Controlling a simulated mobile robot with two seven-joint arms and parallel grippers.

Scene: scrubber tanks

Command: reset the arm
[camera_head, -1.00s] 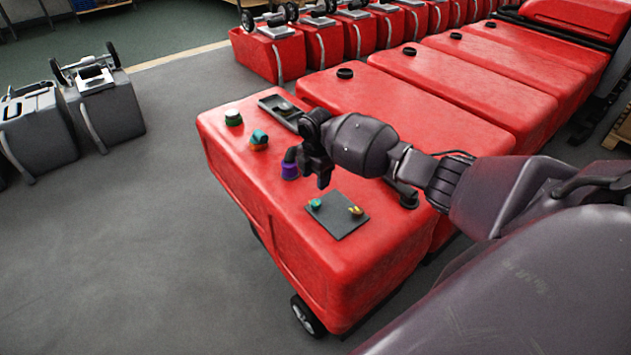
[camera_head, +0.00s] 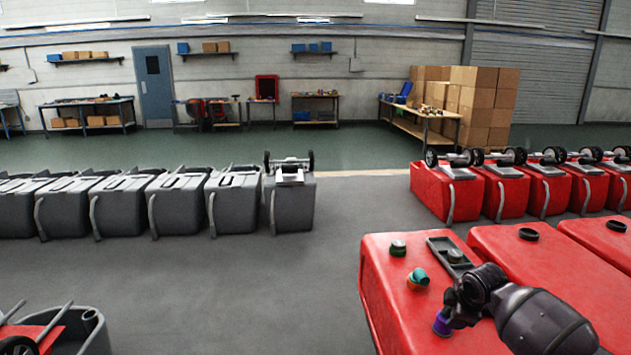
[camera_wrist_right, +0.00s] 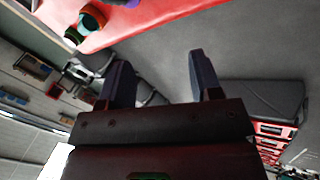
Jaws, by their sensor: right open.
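My right arm comes in from the lower right of the head view. Its gripper (camera_head: 455,300) is above the front red tank (camera_head: 385,300), close to a purple cap (camera_head: 442,324). The wrist view shows the two fingers of this gripper (camera_wrist_right: 160,78) spread, with nothing between them. Further along the tank top are a teal and orange piece (camera_head: 417,279) and a green cap (camera_head: 398,248). Both also show at the upper left of the wrist view. A dark tray (camera_head: 436,243) with a green round piece lies beside them. My left gripper is in neither view.
More red tanks (camera_head: 520,262) stand to the right, and smaller red units (camera_head: 447,190) stand behind. A row of grey tanks (camera_head: 235,208) stands at left. Grey floor (camera_head: 230,285) is open between. Workbenches and stacked boxes (camera_head: 480,95) are at the back.

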